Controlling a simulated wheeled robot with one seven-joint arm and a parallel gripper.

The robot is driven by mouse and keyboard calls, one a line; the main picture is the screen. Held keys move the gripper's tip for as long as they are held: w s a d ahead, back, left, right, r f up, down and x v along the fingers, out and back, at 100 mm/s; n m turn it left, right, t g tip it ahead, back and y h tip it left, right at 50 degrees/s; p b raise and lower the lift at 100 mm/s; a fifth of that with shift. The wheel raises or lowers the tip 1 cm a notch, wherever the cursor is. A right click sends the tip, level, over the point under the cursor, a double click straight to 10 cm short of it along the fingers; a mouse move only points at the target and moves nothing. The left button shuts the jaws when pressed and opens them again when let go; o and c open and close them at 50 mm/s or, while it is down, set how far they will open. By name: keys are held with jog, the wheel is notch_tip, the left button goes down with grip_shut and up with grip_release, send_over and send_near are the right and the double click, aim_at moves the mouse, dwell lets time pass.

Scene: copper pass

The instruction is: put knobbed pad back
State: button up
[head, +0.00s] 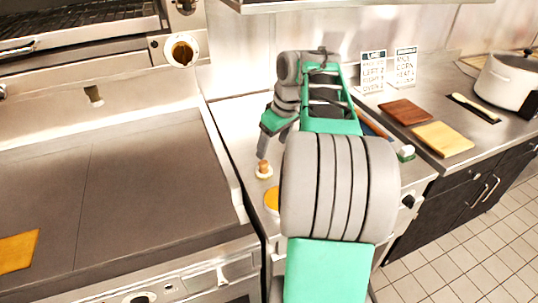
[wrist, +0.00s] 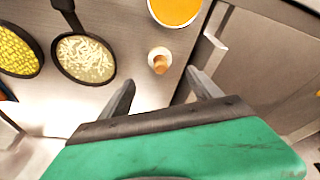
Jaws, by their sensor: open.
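The knobbed pad (head: 264,171) is a small round white piece with a brown wooden knob on top. It stands upright on the steel counter just right of the griddle. In the wrist view the knobbed pad (wrist: 159,60) lies beyond the fingertips, roughly midway between them. My gripper (wrist: 160,78) is open and empty, with its two grey fingers spread. In the head view my gripper (head: 263,153) points down just above the knob. I cannot tell whether a finger touches it. My arm hides much of the counter behind.
A bowl of orange contents (wrist: 176,9) is close to the pad. Pans of pale food (wrist: 86,58) and yellow food (wrist: 17,50) stand nearby. The griddle (head: 130,190) is left, with an orange-yellow square (head: 17,252). Brown (head: 405,112) and yellow boards (head: 442,139) lie right.

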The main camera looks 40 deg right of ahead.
jog(key=a, duration=1)
jog(key=s+a+f, duration=0.2)
jog(key=s+a, duration=0.1)
jog(key=a, duration=0.2)
jog(key=s+a+f+m, duration=0.1)
jog(key=s+a+f, duration=0.2)
jog(key=s+a, duration=0.1)
jog(key=s+a+f+m, duration=0.1)
jog(key=s+a+f, duration=0.1)
jog(key=s+a, duration=0.2)
jog(key=shift+s+a+f+h, duration=0.1)
jog(key=shift+a+h, duration=0.05)
jog(key=shift+a, duration=0.35)
jog(key=shift+s+a+f+h, duration=0.1)
jog(key=shift+a+h, duration=0.05)
jog(key=shift+a, duration=0.3)
jog(key=shift+f, duration=0.1)
jog(key=shift+c, duration=0.5)
